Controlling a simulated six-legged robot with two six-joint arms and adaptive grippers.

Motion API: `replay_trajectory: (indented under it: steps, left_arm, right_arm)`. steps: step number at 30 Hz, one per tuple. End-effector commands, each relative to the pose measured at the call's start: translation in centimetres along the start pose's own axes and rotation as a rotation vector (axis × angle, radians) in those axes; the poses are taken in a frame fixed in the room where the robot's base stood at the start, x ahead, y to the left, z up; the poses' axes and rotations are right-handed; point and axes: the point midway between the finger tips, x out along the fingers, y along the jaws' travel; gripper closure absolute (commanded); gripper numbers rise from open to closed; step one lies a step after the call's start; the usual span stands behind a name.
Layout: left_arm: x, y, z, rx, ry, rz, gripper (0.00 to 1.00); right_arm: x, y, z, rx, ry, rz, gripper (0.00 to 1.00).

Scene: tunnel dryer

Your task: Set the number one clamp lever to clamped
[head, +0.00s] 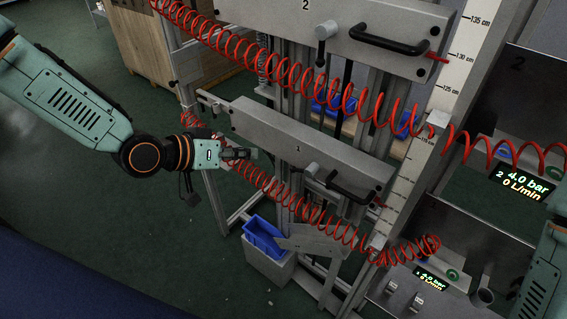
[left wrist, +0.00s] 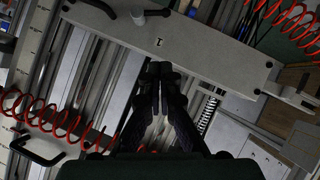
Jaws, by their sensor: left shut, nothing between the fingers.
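The number one panel (head: 270,135) is a grey bar marked 1, below a similar bar marked 2. Its clamp lever (head: 312,169) has a light grey hub near the bar's lower edge, right of the mark; I cannot tell its setting. In the left wrist view the bar (left wrist: 200,65) appears turned over, with the lever (left wrist: 138,18) at the top. My left gripper (head: 243,154) is shut and empty in front of the bar's left part, apart from the lever; its fingertips (left wrist: 159,70) show together. My right gripper is out of view.
Red coiled hoses (head: 265,183) hang across the front. A black handle (head: 352,190) sits right of the lever. The number two bar (head: 270,15) overhangs above, with its own lever (head: 325,30). A blue bin (head: 265,236) stands below. Floor at left is clear.

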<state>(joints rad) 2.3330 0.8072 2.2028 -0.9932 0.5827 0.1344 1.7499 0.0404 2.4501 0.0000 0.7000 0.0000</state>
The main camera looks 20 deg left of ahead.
Motion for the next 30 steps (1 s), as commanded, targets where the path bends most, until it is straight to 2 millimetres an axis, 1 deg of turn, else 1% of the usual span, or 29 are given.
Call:
replay_trajectory:
  steps: [7, 11, 23, 30]
  left_arm:
    - [0.2, 0.0, 0.1, 0.001, -0.002, -0.001, 1.00]
    - [0.8, -0.1, 0.2, 0.003, -0.004, -0.003, 1.00]
    - [4.2, -0.4, 0.1, 0.005, -0.005, -0.003, 1.00]
    - [6.8, -0.3, 0.1, 0.005, -0.005, -0.002, 1.00]
  right_arm:
    - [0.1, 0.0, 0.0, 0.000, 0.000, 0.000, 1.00]
    - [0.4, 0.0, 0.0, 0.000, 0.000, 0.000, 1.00]
    - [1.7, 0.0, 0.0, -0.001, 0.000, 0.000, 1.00]
    - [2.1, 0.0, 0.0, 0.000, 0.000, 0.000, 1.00]
